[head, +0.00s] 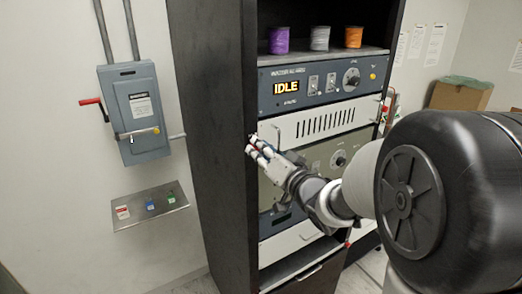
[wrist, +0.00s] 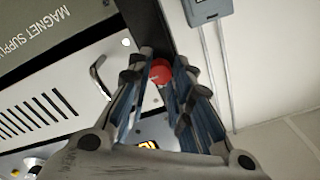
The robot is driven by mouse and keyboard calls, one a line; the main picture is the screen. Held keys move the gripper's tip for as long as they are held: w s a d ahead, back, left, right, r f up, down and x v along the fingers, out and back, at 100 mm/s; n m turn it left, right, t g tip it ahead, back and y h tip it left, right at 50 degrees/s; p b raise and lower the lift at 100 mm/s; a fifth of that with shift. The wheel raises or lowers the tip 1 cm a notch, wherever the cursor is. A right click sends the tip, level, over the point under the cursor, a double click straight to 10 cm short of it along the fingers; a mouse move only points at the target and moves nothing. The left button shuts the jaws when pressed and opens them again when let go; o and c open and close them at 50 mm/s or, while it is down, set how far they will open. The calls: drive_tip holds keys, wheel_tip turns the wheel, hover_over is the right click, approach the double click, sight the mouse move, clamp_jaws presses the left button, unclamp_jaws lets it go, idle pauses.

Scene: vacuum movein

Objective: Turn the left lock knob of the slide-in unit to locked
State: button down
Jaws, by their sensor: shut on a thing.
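The slide-in unit appears to be the pale slotted panel (head: 318,124) in the rack, which also shows in the wrist view (wrist: 50,108) with a handle (wrist: 102,82) near its edge. A round red knob (wrist: 160,73) sits at that side of the panel, between my fingertips. It looks like the left lock knob. My gripper (head: 256,146) is at the rack's left side, by the panel's lower left, and is shut on the knob in the wrist view (wrist: 163,80). The fingers hide most of the knob, so its turn position cannot be told.
Above is a control panel (head: 285,92) reading IDLE; below is the magnet supply unit (wrist: 65,25). Purple, grey and orange spools (head: 279,40) stand on top. A grey switch box (head: 135,112) with a red lever and a small shelf (head: 150,206) are on the left wall.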

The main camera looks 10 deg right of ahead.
drive_tip(key=c, duration=1.4)
unclamp_jaws()
drive_tip(key=v, duration=1.2)
drive_tip(key=shift+r, duration=0.1)
drive_tip(key=s+d+f+g+h+b, duration=0.2)
drive_tip(key=s+f+g+h+b, duration=0.15)
drive_tip(key=f+b, duration=0.5)
drive_tip(key=s+d+f+g+h+b, duration=0.2)
drive_tip(key=s+f+h+b, duration=0.25)
drive_tip(key=f+b, duration=0.4)
drive_tip(key=s+a+f+n+g+b, duration=0.1)
drive_tip(key=s+a+f+g+b, duration=0.1)
drive_tip(key=s+f, duration=0.3)
drive_tip(key=s+a+f+n+g+y+b, duration=0.1)
drive_tip(key=s+a+f+g+b, duration=0.1)
drive_tip(key=s+f, duration=0.3)
drive_tip(key=s+a+f+n+g+y+b, duration=0.1)
drive_tip(key=s+a+f+g+b, duration=0.1)
drive_tip(key=s+f, duration=0.3)
drive_tip(key=shift+s+a+f+g+b, duration=0.2)
drive_tip(key=shift+s+a+g, duration=0.1)
drive_tip(key=shift+s+a, duration=0.15)
drive_tip(key=shift+s+a+f+g+b, duration=0.15)
drive_tip(key=shift+s+a+f+g, duration=0.1)
drive_tip(key=shift+s+a, duration=0.2)
